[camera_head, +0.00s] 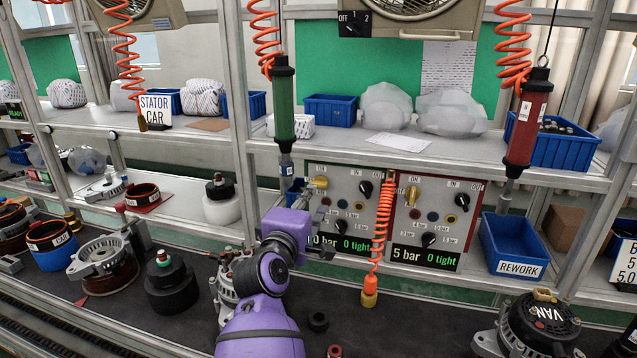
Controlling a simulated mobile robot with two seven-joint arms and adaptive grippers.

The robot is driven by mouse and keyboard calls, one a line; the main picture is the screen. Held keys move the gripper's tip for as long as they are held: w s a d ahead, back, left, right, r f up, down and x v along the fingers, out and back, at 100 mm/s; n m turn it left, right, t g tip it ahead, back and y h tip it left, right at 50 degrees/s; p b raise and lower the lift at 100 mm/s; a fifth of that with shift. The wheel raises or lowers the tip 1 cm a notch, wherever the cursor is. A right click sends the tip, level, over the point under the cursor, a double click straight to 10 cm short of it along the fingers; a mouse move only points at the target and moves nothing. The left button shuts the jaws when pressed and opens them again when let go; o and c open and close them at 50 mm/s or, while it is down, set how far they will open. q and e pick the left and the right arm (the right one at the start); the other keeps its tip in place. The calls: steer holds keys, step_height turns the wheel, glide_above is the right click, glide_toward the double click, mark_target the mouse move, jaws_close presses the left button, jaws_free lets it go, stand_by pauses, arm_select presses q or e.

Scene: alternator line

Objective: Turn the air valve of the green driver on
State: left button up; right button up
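The green driver (284,105) hangs upright from an orange coiled hose at the upper middle. Below and right of it is the green-edged control panel (342,182), with a display reading 0 bar, 0 tight, its left end partly hidden. The panel's yellow valve handle (319,182) is at its upper left and lies roughly sideways. My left gripper (316,208), on the purple arm, is just below this handle, close to the panel front. Whether it touches the handle, and how far its fingers are apart, I cannot tell. My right gripper is out of view.
The red-edged panel (437,215) beside it reads 5 bar; its yellow handle (411,195) stands more upright. An orange coiled hose (382,225) hangs between the panels. The red driver (527,115) hangs at right, above a blue REWORK bin (512,245). Alternator parts stand on the dark bench.

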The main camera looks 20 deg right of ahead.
mark_target(318, 186)
arm_select(q)
steer(key=x, duration=0.2)
steer(key=shift+w+d+r, duration=0.2)
steer(key=shift+r, duration=0.1)
steer(key=x, duration=0.3)
steer(key=shift+w+d+f, duration=0.1)
steer(key=shift+w+f, duration=0.1)
steer(key=shift+w, duration=0.05)
steer(key=shift+w+d, duration=0.2)
steer(key=shift+w, duration=0.15)
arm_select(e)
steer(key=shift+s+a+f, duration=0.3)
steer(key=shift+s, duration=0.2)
arm_select(q)
steer(key=shift+r, duration=0.1)
jaws_close()
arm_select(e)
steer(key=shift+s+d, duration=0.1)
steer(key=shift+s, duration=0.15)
